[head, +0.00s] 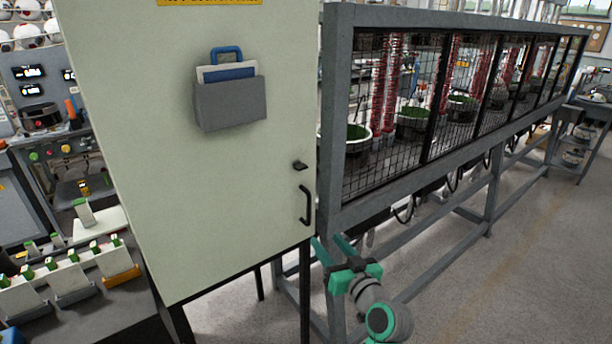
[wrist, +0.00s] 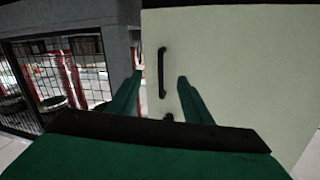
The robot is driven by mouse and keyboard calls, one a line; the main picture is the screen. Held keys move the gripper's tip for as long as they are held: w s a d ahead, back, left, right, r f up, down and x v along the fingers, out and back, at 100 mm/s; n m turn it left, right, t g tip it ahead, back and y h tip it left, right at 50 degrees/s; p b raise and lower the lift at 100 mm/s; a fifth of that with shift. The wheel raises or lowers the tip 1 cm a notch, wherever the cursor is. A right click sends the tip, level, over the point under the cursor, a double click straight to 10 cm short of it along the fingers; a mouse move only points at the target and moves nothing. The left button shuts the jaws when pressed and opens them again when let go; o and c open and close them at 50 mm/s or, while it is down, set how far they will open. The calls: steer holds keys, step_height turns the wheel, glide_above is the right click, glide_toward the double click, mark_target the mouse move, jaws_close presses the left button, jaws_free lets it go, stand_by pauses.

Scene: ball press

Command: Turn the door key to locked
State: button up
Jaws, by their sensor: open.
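The pale green cabinet door (head: 180,180) is shut. Its small dark door key (head: 300,165) sticks out near the right edge, above a black bar handle (head: 306,205). My gripper (head: 331,246) is open and empty, below and to the right of the key and handle. In the wrist view, which looks upside down, my gripper (wrist: 158,82) has its fingers apart, with the handle (wrist: 162,72) showing between them. The key (wrist: 168,117) is a small dark shape lower down there, partly hidden by my gripper. I cannot tell its exact turn.
A long grey frame with mesh windows (head: 460,100) stands right of the door, its legs close to my arm. A grey pocket (head: 230,103) with papers hangs on the door. A bench with trays (head: 75,285) stands at left. The floor (head: 520,270) at right is clear.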

mark_target(304, 169)
step_height(304, 169, up, 16)
steer(key=w+n+g+y, duration=0.1)
steer(key=w+n+y, duration=0.1)
steer(key=n+y, duration=0.2)
steer(key=shift+n, duration=0.3)
steer(key=x, duration=1)
steer(key=shift+w+a, duration=0.2)
steer(key=shift+w, duration=0.1)
steer(key=c, duration=1.1)
steer(key=shift+o, duration=0.2)
steer(key=shift+d, duration=0.2)
